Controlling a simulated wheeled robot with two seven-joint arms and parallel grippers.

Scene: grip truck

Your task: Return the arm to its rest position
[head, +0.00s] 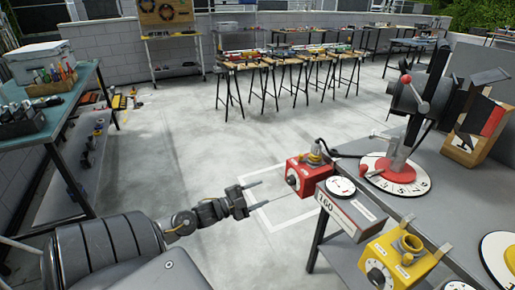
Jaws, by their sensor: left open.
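My left arm (110,250) comes in from the lower left and reaches toward the middle. Its gripper (262,195) is open, with its two thin fingers apart and nothing visible between them. The fingers point right, toward a red box (306,174) with a dial at the edge of the right-hand table. The lower fingertip appears close to the red box; I cannot tell whether it touches. My right gripper is not in view.
The grey table (455,185) at right holds a grey box (352,213), a yellow box (397,258) and a red-and-white dial stand (395,178). A green-topped bench (62,110) stands left. Trestle tables (290,62) stand behind. Floor between is mostly clear.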

